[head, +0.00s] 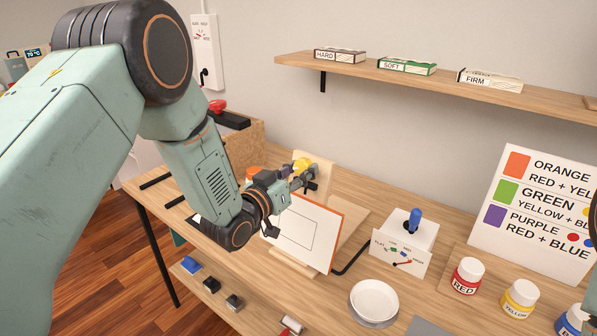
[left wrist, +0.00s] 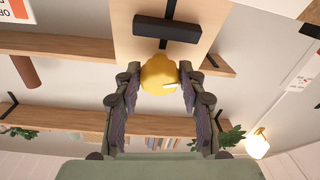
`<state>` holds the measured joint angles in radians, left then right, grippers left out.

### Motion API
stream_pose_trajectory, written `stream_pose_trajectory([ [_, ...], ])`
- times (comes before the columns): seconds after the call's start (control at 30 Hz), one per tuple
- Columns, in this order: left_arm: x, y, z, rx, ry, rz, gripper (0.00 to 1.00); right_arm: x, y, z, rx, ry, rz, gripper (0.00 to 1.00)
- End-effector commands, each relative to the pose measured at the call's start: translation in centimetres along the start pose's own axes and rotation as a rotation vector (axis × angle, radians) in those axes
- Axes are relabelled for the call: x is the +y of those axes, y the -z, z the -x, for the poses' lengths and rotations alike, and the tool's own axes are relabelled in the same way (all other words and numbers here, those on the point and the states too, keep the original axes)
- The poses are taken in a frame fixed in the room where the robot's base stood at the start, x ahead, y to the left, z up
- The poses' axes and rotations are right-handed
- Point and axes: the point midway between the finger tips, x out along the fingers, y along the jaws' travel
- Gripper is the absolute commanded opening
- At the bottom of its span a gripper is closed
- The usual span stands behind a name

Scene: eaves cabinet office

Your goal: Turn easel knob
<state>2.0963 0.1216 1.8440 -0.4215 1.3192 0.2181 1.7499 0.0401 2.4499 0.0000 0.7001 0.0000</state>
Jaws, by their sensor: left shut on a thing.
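The yellow easel knob (head: 303,163) is at the upper part of the wooden easel (head: 327,178), above a white panel with an orange edge (head: 306,232). In the left wrist view the knob (left wrist: 158,73) sits between the two fingers, with a small white mark on it. My left gripper (head: 297,173) is shut on the knob; its fingers (left wrist: 159,80) press on it from both sides. A dark block (left wrist: 166,29) on the wooden board shows beyond the knob. The gripper partly hides the knob in the head view. My right gripper is not in view.
A white box with a blue lever (head: 415,219) stands right of the easel. A white bowl (head: 374,301) and paint jars, including a red one (head: 467,276), stand in front. A colour chart (head: 535,215) leans at right. A shelf (head: 440,84) holds small boxes.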

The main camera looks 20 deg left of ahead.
Motion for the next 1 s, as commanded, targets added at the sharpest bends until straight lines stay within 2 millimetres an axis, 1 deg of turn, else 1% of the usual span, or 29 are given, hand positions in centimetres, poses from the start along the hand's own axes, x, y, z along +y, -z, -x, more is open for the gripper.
stream_pose_trajectory([
  [0.03,-0.2,-0.01,0.06,0.0,0.007,0.003,0.27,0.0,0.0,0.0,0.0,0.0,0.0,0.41],
  [0.2,-0.26,0.0,0.08,0.001,0.009,0.004,0.12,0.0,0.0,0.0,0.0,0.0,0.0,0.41],
  [0.27,-0.24,0.0,0.07,0.001,0.008,0.003,0.09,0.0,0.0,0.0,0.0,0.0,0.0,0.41],
  [0.47,-0.25,0.01,0.06,0.001,0.003,-0.012,0.09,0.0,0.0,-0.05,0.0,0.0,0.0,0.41],
  [0.67,-0.33,0.0,0.04,0.002,-0.02,-0.09,0.09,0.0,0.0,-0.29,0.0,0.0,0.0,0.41],
  [0.87,-0.46,0.04,0.02,0.003,-0.064,-0.239,0.09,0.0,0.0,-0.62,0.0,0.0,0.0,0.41],
  [1.0,-0.54,0.11,0.01,0.003,-0.101,-0.368,0.09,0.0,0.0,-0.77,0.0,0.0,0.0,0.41],
])
